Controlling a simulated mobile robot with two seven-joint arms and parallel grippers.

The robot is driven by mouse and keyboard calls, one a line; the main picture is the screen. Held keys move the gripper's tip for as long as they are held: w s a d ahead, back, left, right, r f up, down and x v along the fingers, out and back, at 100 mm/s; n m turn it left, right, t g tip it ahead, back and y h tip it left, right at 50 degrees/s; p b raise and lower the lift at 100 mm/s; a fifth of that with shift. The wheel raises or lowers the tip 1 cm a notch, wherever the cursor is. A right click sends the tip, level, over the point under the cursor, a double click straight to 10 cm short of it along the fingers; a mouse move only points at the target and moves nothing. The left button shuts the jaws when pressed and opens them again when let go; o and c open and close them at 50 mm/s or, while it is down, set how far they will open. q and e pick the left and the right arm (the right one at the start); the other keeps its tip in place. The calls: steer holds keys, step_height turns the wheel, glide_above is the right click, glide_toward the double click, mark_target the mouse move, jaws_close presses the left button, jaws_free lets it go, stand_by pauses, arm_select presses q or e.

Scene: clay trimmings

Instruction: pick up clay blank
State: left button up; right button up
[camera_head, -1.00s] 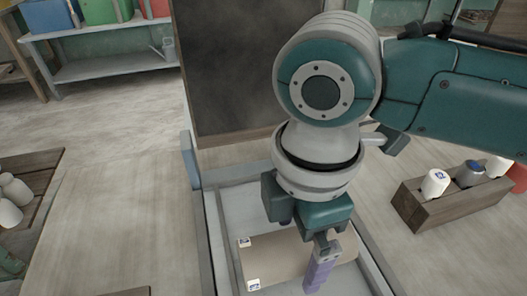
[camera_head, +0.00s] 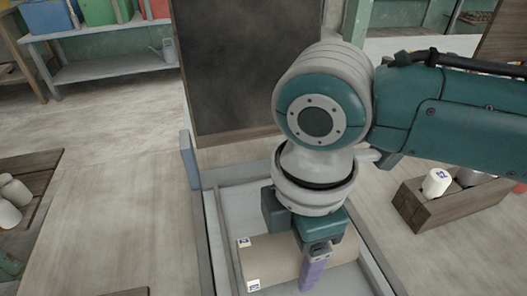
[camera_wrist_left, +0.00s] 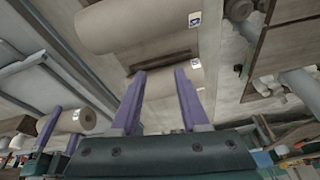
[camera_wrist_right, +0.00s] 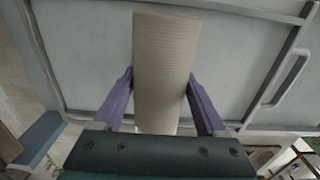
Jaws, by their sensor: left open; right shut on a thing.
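The clay blank (camera_head: 272,258) is a beige ribbed roll with small white-and-blue labels at its left end. It lies across a grey tray-like surface (camera_head: 228,212) in the head view. My right gripper (camera_head: 302,262) is shut on it from above, one purple finger showing on its near side. In the right wrist view the blank (camera_wrist_right: 165,60) runs between both fingers. The left wrist view also shows the blank (camera_wrist_left: 78,121) between purple fingers. My left gripper (camera_wrist_left: 160,72) is open, with another beige roll (camera_wrist_left: 162,82) showing between its fingers; I cannot tell how far off it is.
A larger-looking beige roll (camera_wrist_left: 135,25) is at the top of the left wrist view. A wooden box (camera_head: 450,203) with white bottles stands at the right in the head view. A dark upright panel (camera_head: 250,70) stands behind the tray.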

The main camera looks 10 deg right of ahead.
jaws_close()
steer(key=shift+r, duration=0.2)
